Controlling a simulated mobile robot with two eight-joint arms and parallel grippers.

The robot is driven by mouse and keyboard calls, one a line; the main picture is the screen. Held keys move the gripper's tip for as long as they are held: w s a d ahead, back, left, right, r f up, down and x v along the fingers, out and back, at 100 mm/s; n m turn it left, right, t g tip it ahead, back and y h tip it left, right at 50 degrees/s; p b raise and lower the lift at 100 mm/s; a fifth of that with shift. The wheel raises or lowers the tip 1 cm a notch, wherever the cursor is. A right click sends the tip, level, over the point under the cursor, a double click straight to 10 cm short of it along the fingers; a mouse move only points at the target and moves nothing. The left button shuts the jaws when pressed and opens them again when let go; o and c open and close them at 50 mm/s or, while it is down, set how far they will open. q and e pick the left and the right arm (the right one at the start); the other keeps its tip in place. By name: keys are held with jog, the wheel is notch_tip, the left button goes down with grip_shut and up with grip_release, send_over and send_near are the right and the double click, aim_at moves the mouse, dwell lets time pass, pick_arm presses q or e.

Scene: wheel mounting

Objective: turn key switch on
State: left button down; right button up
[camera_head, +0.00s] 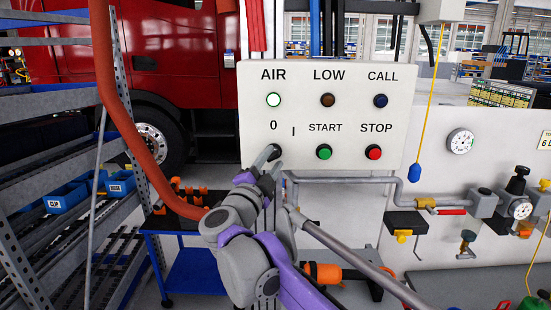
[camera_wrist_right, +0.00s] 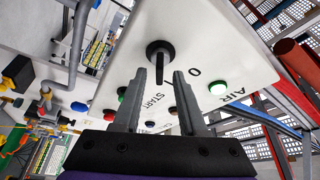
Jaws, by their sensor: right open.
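The control panel (camera_head: 345,105) is a white board with lamps and buttons. The black key switch (camera_head: 277,151) sits at its lower left, beside the 0 and I marks and below the AIR lamp (camera_head: 273,100). That lamp has a green ring and a bright centre. My right gripper (camera_head: 269,160) is at the switch, partly covering it in the head view. In the right wrist view its fingers (camera_wrist_right: 160,77) are apart and empty, with the key switch (camera_wrist_right: 159,53) just beyond their tips. I cannot tell clearly which mark the key points to. My left gripper is not in view.
A green START button (camera_head: 324,152) and a red STOP button (camera_head: 374,153) are close to the right of the switch. Grey pipes (camera_head: 350,180) run below the panel. An orange-red hose (camera_head: 118,110) hangs at left by metal shelving (camera_head: 60,105). A red truck (camera_head: 175,60) stands behind.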

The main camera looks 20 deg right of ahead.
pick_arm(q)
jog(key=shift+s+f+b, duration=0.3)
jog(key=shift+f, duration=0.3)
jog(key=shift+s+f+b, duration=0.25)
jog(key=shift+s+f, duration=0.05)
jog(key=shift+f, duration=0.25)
pick_arm(e)
jog(key=v, duration=0.8)
jog(key=shift+n, duration=0.5)
jog(key=x, duration=0.9)
jog(key=shift+w+d, duration=0.15)
jog(key=shift+w, duration=0.15)
jog(key=shift+w+d, duration=0.3)
jog(key=shift+w, duration=0.2)
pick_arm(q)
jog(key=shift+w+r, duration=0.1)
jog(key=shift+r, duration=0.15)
